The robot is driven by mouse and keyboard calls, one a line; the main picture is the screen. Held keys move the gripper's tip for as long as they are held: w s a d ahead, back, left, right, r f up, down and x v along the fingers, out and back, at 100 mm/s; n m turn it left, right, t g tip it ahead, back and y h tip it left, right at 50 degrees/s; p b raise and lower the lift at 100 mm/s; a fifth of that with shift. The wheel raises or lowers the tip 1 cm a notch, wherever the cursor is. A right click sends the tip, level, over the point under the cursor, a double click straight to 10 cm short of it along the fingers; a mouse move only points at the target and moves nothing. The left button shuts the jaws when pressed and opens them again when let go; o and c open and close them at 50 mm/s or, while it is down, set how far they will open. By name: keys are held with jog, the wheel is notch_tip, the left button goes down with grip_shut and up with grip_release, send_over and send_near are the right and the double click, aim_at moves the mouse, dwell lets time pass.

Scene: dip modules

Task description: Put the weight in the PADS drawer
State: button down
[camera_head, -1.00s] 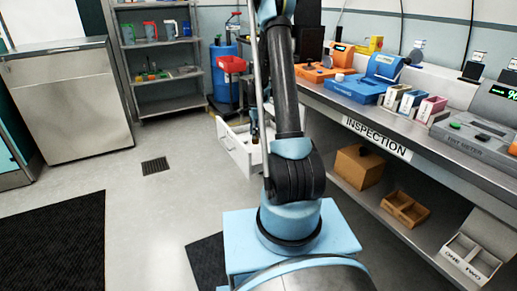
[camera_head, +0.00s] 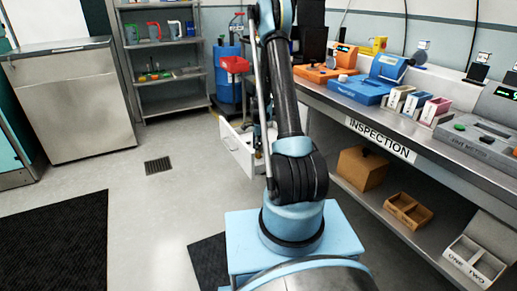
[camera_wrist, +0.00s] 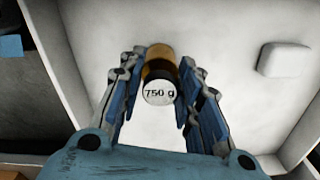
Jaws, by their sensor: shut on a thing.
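The weight (camera_wrist: 159,75) is a brass-coloured cylinder with a dark band and a white end marked "750 g". My gripper (camera_wrist: 160,92) is shut on it, with one blue-padded finger on each side. In the wrist view they are over the pale floor of an open white drawer (camera_wrist: 285,105). In the head view the pulled-out drawer (camera_head: 236,152) is under the left end of the bench, partly behind my arm. No PADS label is readable. The weight cannot be made out in the head view. I cannot tell whether the weight touches the drawer floor.
A white rounded block (camera_wrist: 284,59) lies in the drawer, right of the weight. The inspection bench (camera_head: 440,145) carries several devices and small boxes. The floor to the left is open.

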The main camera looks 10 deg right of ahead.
jog(key=c, duration=1.2)
grip_release()
jog(key=shift+o, duration=0.2)
notch_tip(320, 180, up, 12)
jog(key=s+r+n, duration=0.4)
jog(key=s+r, duration=0.6)
jog(key=r, duration=0.1)
jog(key=s+r+n+t, duration=0.1)
jog(key=s+r+n, duration=0.45)
jog(key=s, duration=0.65)
jog(key=s+f+n, duration=0.2)
jog(key=s+n, duration=0.2)
jog(key=s, duration=0.7)
jog(key=s+f+n+t, duration=0.1)
jog(key=s+f+n, duration=0.2)
jog(key=s, duration=0.8)
jog(key=shift+s+n, duration=0.15)
jog(key=shift+n, duration=0.4)
